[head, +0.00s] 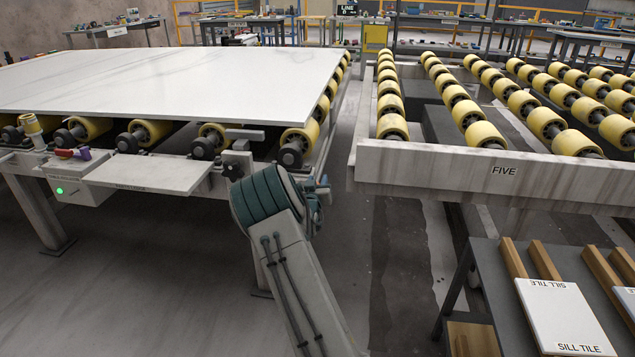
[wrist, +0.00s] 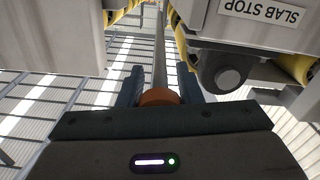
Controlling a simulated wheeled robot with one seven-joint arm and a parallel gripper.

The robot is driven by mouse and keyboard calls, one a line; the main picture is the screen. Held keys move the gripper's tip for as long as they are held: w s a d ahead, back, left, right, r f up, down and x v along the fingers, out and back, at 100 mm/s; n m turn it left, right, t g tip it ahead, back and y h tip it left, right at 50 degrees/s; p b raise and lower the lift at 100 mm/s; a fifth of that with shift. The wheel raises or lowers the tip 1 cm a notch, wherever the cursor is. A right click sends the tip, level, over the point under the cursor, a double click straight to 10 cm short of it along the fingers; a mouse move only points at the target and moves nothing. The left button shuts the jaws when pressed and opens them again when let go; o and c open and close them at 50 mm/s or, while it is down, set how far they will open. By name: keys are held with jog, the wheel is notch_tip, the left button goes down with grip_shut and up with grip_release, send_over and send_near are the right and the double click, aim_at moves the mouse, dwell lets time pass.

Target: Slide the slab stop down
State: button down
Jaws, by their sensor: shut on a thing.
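The slab stop's label plate (wrist: 262,10) reads SLAB STOP, upside down, at the top right of the wrist view. My gripper (wrist: 160,82) has its two dark blue fingers on either side of an orange knob (wrist: 158,97) at the end of a grey rod (wrist: 160,55), and is shut on it. The rod runs away between the grey housings. In the head view, a grey bracket (head: 237,160) sits at the front right corner of the roller table, beside my arm's teal wrist. My arm hides the fingers and the knob there.
A large pale stone slab (head: 190,80) lies on the yellow rollers of the left table. A control box with a green light (head: 70,189) is at its front left. The roller line marked FIVE (head: 420,165) stands right, across a floor gap. Sill tiles (head: 562,315) lie at lower right.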

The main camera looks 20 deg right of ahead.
jog(key=shift+f, duration=0.75)
jog(key=shift+s, duration=0.1)
jog(key=c, duration=1)
grip_release()
jog(key=shift+f, duration=0.1)
jog(key=shift+s+a, duration=0.1)
jog(key=p+v, duration=0.1)
jog(key=v, duration=1.2)
jog(key=shift+s+a, duration=0.2)
